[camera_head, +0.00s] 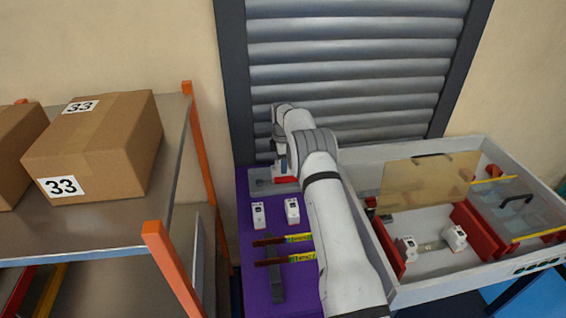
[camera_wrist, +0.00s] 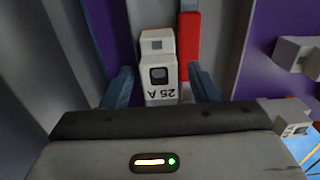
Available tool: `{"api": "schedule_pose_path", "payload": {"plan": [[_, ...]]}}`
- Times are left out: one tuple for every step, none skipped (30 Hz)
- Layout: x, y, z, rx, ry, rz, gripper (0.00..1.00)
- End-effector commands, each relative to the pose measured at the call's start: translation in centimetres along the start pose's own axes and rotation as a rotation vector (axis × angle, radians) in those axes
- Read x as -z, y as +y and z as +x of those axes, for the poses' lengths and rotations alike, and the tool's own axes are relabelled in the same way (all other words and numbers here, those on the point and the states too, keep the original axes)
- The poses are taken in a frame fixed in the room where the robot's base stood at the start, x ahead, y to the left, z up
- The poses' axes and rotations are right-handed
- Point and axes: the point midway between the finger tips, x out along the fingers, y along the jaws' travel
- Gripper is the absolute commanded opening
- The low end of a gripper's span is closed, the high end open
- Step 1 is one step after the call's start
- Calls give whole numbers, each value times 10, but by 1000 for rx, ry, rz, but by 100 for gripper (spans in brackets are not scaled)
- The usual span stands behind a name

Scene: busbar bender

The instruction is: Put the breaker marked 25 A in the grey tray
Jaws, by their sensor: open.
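The breaker marked 25 A (camera_wrist: 160,75) is white with a dark window. In the wrist view it is between the two blue fingers of my gripper (camera_wrist: 161,88), which are open with a narrow gap on each side. A red piece (camera_wrist: 189,40) is right beside it. The grey tray (camera_head: 258,185) is at the back of the purple table in the head view, with my gripper (camera_head: 280,172) over it. The breaker appears to be inside the tray, by the grey wall (camera_wrist: 228,40) in the wrist view. My arm hides most of it in the head view.
A grey cabinet (camera_head: 440,280) with breakers and clear covers is at right. A shelf (camera_head: 110,225) with boxes (camera_head: 100,145) is at left.

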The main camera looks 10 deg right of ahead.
Motion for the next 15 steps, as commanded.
{"api": "schedule_pose_path", "payload": {"plan": [[0,1,-6,-5,0,0,54],[0,1,-11,-5,0,0,54],[0,1,-18,-6,0,0,54],[0,1,-24,-7,0,0,54],[0,1,-30,-6,0,0,54],[0,1,-39,-7,0,1,54],[0,1,-46,-7,0,1,54],[0,1,-53,-7,0,1,54],[0,1,-62,-6,0,1,54],[-1,1,-68,-7,0,1,54],[-1,1,-75,-6,0,1,54],[-1,1,-83,-6,0,1,54],[-1,1,-88,-5,0,1,54],[-1,1,-93,-6,0,1,54],[-1,1,-99,-4,0,1,54]]}}
